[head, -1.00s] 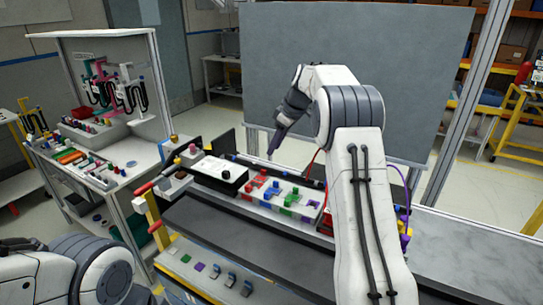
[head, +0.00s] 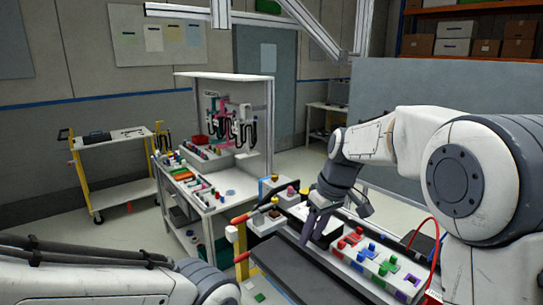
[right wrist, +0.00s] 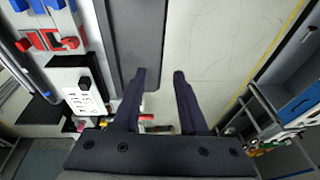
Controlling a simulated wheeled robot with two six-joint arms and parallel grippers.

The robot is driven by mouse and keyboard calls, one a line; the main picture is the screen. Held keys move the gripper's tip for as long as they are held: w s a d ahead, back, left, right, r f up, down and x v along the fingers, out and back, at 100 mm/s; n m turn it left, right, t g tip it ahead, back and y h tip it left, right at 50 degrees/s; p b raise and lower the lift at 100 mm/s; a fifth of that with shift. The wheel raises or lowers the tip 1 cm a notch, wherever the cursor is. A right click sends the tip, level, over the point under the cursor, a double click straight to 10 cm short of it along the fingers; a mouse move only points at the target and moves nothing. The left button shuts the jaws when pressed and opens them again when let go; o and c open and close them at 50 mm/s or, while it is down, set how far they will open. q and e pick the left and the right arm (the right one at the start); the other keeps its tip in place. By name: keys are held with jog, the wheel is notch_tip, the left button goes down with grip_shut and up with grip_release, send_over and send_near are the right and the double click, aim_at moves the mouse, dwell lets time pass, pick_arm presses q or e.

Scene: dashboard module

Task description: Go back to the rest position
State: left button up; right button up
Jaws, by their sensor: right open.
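My right gripper (head: 315,222) hangs above the left part of the dashboard module, near its white panel. In the right wrist view its two dark fingers (right wrist: 160,78) are spread apart with nothing between them. The dashboard module (head: 375,268) carries red, blue, green and purple connector blocks in rows. In the right wrist view the white panel with a black knob (right wrist: 85,92) lies left of the fingers, apart from them. My left arm comes in at the lower left of the head view; its gripper is out of view.
A workbench (head: 215,200) with coloured parts and hanging cables stands left of the module. A yellow-framed cart (head: 115,145) stands farther back by the wall. A grey panel (head: 385,90) rises behind the module. Open floor lies between cart and bench.

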jog(key=s+a+f+g, duration=0.15)
jog(key=s+a, duration=0.45)
jog(key=s, duration=0.6)
jog(key=s+f, duration=0.2)
jog(key=s, duration=0.7)
jog(key=s+f+h, duration=0.1)
jog(key=s+f, duration=0.2)
jog(key=s, duration=0.5)
jog(key=shift+s+d+f+h, duration=0.25)
jog(key=shift+s+d+h, duration=0.05)
jog(key=shift+s+d, duration=0.1)
jog(key=shift+d, duration=0.1)
